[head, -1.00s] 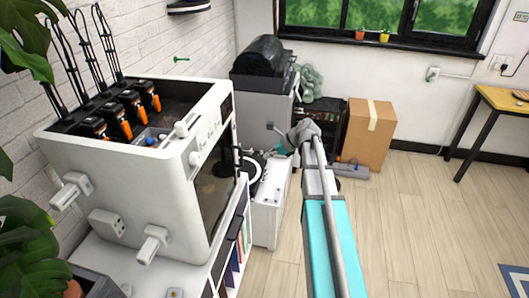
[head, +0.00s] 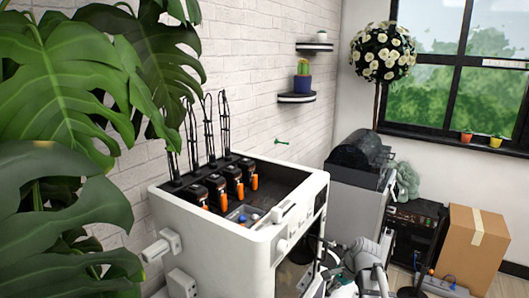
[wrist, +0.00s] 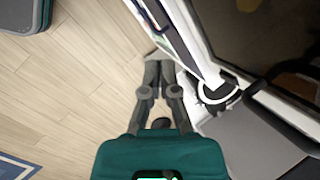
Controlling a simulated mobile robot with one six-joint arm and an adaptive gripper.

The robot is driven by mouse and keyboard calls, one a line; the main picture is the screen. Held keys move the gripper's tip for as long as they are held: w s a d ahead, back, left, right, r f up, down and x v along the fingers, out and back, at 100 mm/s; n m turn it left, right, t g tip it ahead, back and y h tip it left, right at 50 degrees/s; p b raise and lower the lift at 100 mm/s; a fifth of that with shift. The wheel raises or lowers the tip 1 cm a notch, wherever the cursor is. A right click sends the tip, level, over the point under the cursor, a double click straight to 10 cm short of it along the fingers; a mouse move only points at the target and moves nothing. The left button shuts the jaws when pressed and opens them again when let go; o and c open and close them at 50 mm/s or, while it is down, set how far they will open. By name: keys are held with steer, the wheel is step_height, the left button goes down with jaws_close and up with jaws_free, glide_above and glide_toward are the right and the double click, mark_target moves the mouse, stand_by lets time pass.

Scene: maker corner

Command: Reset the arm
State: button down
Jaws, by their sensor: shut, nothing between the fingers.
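My arm (head: 362,262) shows in the head view at the bottom, right of centre, beside the front of a large white machine (head: 215,232). Only grey and white parts of it show there, and I cannot make out the fingertips in that view. In the wrist view, my gripper (wrist: 159,60) points away from the camera over the wood floor (wrist: 95,70). Its two grey fingers meet at the tips and hold nothing. The teal gripper body fills the bottom of that view.
The white machine's side and a shelf edge lie close right of the fingers in the wrist view. Plant leaves (head: 60,120) fill the head view's left. A cardboard box (head: 472,245) and a grey cabinet (head: 352,205) stand at the back right.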

steer(key=s+a+f+n+g+h, duration=0.1)
steer(key=s+a+n+h, duration=0.3)
steer(key=s+n, duration=0.7)
steer(key=shift+a+f+n+g, duration=0.3)
steer(key=shift+n+g, duration=0.1)
steer(key=shift+n, duration=0.4)
